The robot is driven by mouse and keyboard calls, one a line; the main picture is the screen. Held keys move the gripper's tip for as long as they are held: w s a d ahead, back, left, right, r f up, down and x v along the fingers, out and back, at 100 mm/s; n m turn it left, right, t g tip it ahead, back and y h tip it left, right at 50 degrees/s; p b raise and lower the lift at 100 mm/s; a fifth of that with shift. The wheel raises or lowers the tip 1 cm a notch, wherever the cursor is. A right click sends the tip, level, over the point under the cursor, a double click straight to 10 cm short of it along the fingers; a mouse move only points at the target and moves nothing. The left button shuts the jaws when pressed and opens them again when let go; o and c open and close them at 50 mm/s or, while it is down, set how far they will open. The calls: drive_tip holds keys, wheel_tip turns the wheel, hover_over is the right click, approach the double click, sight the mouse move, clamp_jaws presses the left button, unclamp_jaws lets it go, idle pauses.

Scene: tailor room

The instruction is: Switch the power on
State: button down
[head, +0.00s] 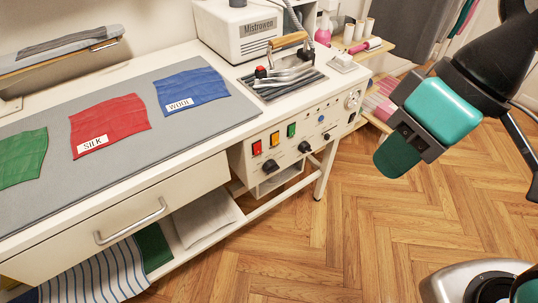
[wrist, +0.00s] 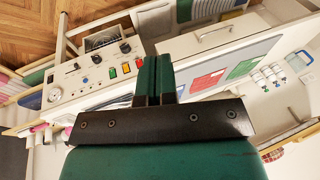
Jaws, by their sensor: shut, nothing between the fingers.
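The white control panel (head: 333,132) is on the front of the ironing table. It carries a red switch (head: 257,147), an orange switch (head: 275,138) and a green switch (head: 291,130), with black knobs (head: 305,147) beside them. No label shows clearly which one is the power switch. In the wrist view the panel (wrist: 82,82) is upside down, with the red (wrist: 112,72) and green (wrist: 138,64) switches left of the fingers. My gripper (head: 398,158) is shut and empty, right of the panel and apart from it. Its fingers also show in the wrist view (wrist: 155,62).
An iron (head: 288,62) rests on a metal stand by a white boiler (head: 240,28). Blue, red and green cloths lie on the grey board (head: 150,130). A pink-filled shelf (head: 380,100) stands right of the table. The wooden floor (head: 350,230) in front is clear.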

drive_tip(key=w+a+f+n+t+y+b, duration=0.1)
drive_tip(key=w+f+n+t+b, duration=0.3)
drive_tip(key=f+b, duration=0.6)
drive_tip(key=w+a+f+n+t+y+b, duration=0.2)
drive_tip(key=w+f+n+t+b, duration=0.3)
drive_tip(key=f+b, duration=0.5)
drive_tip(key=w+a+f+n+t+y+b, duration=0.2)
drive_tip(key=w+a+f+n+t+b, duration=0.2)
drive_tip(key=b, duration=1.7)
drive_tip(key=w+f+n, duration=0.3)
drive_tip(key=f+n, duration=0.1)
drive_tip(key=f, duration=0.2)
drive_tip(key=shift+w+f+n+t, duration=0.15)
drive_tip(key=shift+f+n+t, duration=0.15)
drive_tip(key=shift+n+t, duration=0.1)
drive_tip(key=shift+w+a+r, duration=0.1)
